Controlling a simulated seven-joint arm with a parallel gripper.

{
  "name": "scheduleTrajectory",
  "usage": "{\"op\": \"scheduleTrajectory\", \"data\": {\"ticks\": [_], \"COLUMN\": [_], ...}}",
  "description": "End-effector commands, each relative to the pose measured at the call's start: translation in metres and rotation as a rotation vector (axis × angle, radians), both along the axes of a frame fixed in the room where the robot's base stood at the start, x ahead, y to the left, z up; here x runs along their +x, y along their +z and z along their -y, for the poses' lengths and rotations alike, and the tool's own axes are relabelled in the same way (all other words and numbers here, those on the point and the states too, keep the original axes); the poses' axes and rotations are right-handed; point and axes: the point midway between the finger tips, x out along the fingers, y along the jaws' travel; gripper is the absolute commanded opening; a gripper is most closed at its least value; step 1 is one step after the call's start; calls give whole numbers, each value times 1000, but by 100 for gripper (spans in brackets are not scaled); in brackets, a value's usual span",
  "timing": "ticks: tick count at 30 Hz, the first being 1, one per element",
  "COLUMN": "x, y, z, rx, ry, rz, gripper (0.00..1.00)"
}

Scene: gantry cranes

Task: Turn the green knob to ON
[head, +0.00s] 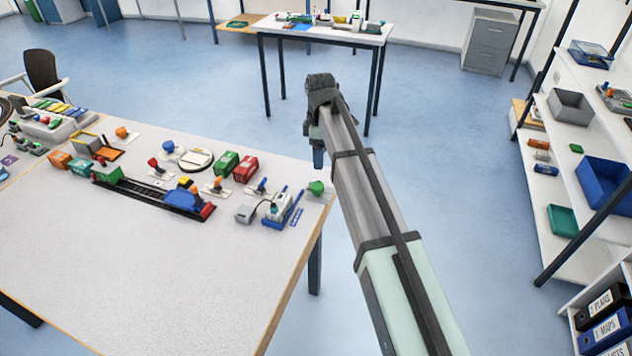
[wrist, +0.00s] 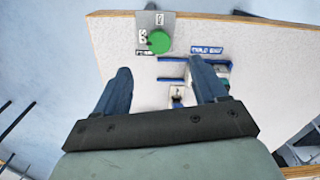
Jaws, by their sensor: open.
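The green knob (head: 316,188) sits at the right end of the table, near its far right corner. In the wrist view the round green knob (wrist: 159,41) is mounted on a grey plate (wrist: 148,20) at the table edge, with small dark lettering too small to read surely. My gripper (wrist: 165,80) is open and empty, its two blue fingers pointing toward the table edge. The knob lies beyond the fingertips, between their lines, and is not touched. In the head view my gripper (head: 318,158) hangs beside the table's right end, its fingers partly hidden.
Beside the knob stand a blue-and-white device (head: 277,207), a grey box (head: 246,213) and an orange-topped lever (head: 218,184). Red (head: 246,168) and green (head: 226,163) containers lie farther left. The table's (head: 150,270) near part is clear. A shelf (head: 560,150) stands at right.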

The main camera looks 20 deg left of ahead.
Motion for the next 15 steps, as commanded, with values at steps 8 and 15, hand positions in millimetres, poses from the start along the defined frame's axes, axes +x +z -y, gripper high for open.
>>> {"op": "scheduleTrajectory", "data": {"ticks": [8, 15], "x": [-2, -2], "y": [16, -18], "z": [-12, -12], "rx": [7, 7], "ry": [45, 43], "rz": [10, 10], "gripper": [72, 72]}}
